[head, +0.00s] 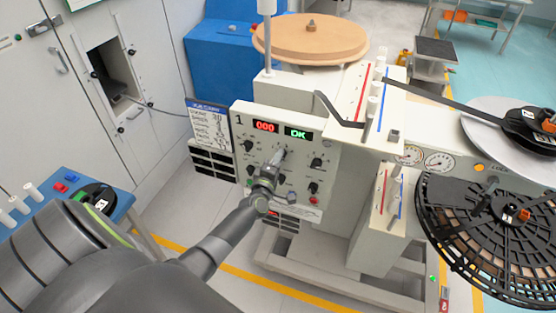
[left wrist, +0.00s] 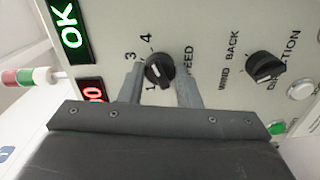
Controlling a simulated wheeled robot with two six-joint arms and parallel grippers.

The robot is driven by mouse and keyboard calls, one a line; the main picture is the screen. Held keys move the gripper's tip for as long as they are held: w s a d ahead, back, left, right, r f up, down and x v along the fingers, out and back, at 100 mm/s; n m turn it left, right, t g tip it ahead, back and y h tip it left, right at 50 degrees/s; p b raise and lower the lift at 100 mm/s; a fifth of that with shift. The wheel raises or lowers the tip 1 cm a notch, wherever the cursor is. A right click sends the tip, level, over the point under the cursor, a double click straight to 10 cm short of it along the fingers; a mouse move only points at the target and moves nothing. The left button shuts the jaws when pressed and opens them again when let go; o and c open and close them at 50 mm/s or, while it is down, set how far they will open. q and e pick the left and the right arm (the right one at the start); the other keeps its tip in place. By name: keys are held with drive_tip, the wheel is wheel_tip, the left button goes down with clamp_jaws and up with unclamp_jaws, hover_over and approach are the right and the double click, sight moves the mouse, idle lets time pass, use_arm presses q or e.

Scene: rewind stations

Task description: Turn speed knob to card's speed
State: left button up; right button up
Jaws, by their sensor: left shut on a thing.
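The speed knob (left wrist: 160,72) is a round black knob on the light control panel (head: 240,163). In the left wrist view the numbers 1, 3 and 4 show around it; the rest of the scale and part of the word SPEED are hidden by my fingers. My left gripper (head: 276,163) is shut on the knob, one finger on each side. I cannot tell for sure which number its mark faces. The card (head: 207,124) hangs left of the panel; its handwriting is too small to read surely. My right gripper is not in view.
The panel's displays read 000 (head: 265,127) and OK (head: 298,133). A direction knob (left wrist: 265,67) sits close beside the speed knob, with other knobs and buttons around. A black reel (head: 470,225) stands at the right. A blue table (head: 75,183) stands at the left.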

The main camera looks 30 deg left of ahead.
use_arm(q)
drive_tip(key=shift+f, duration=0.1)
drive_tip(key=o, duration=1)
drive_tip(key=shift+s, duration=0.15)
drive_tip(key=shift+b+v, duration=0.55)
drive_tip(key=shift+v, duration=8.05)
